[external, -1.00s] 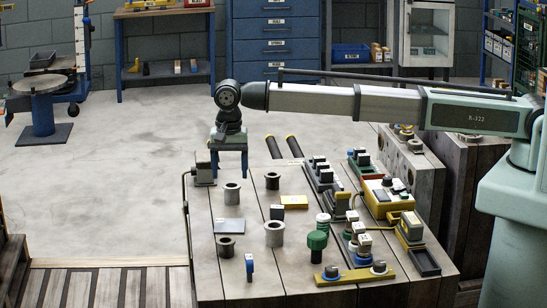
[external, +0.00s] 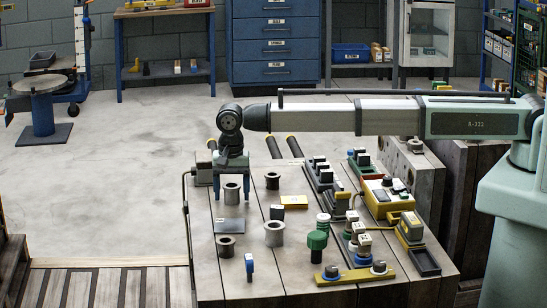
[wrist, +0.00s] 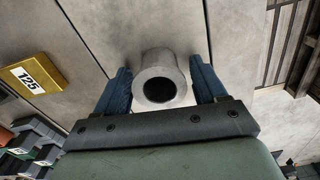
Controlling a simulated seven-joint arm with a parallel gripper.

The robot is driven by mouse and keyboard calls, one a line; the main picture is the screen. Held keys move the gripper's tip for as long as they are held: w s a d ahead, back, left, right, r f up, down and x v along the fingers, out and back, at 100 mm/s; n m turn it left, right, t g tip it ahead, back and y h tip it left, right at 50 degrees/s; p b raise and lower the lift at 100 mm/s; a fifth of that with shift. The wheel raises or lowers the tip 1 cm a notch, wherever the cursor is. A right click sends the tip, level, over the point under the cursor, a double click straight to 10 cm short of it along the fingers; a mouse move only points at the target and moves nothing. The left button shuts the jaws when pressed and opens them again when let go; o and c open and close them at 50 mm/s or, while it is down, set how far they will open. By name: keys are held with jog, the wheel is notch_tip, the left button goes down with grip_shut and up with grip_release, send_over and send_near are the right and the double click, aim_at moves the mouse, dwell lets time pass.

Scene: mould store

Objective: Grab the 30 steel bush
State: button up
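Several flanged bushes stand on the worktable (external: 255,285), and no size mark on them is legible. A light grey steel bush (external: 232,195) stands upright at the far left, and it also shows in the wrist view (wrist: 160,82) with its dark bore facing the camera. My gripper (external: 232,197) is over this bush, open, with one blue finger on each side. In the wrist view gaps show between the bush and both fingers. Another light grey bush (external: 274,235) stands nearer the front. Darker bushes stand at back right (external: 272,181) and front left (external: 226,247).
A yellow block marked 125 (wrist: 36,74) lies to the right of the gripped-over bush in the external view (external: 294,202). A dark small block (external: 277,212), a grey plate (external: 229,226), a green knob (external: 317,241) and a blue-handled tool (external: 249,267) stand around. The right side is crowded.

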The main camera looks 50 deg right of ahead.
jog(key=c, duration=1.1)
